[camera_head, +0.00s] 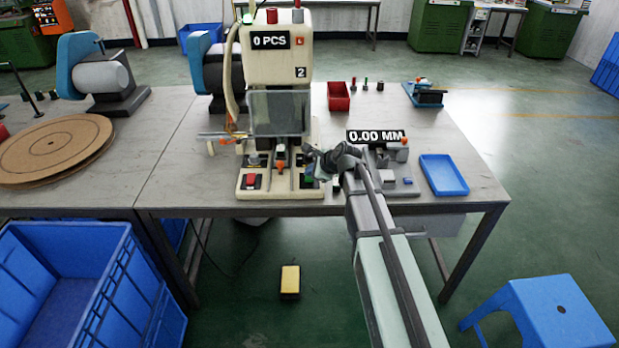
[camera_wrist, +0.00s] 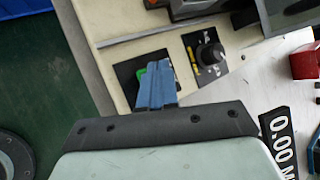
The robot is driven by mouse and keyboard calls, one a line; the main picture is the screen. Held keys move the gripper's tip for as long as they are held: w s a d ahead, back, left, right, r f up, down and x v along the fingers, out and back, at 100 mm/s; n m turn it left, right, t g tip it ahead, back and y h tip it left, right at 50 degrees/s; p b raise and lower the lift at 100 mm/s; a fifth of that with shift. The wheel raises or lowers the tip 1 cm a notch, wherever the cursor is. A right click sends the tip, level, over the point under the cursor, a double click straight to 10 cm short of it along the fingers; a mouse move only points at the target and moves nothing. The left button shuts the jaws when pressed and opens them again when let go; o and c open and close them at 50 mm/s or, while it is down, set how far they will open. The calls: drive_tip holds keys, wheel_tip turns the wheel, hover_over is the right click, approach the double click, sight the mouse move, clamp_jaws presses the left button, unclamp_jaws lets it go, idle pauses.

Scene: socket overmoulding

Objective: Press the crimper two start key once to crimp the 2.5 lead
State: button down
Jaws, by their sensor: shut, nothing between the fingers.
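Crimper two (camera_head: 277,70) is the cream machine marked 2 on the table, and its display reads 0 PCS. My gripper (camera_head: 313,162) is at the right front of its base. In the wrist view my blue fingers (camera_wrist: 156,86) are shut and empty, over a black key plate. A green key (camera_wrist: 141,73) shows beside the fingers, mostly hidden by them; I cannot tell whether they touch it. A red key (camera_head: 252,181) sits at the base's left front. Thin orange wire (camera_head: 236,131) shows at the machine's left side; I cannot tell which lead it is.
A black knob (camera_wrist: 208,56) stands right of the fingers. A gauge display (camera_head: 375,136) reading 0.00 MM stands right of the crimper, close to my arm. A blue tray (camera_head: 443,175) and a red bin (camera_head: 339,97) are on the table. A cardboard reel (camera_head: 52,148) lies left.

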drive_tip(key=shift+f, duration=0.45)
idle(0.7)
drive_tip(key=shift+r, duration=3.45)
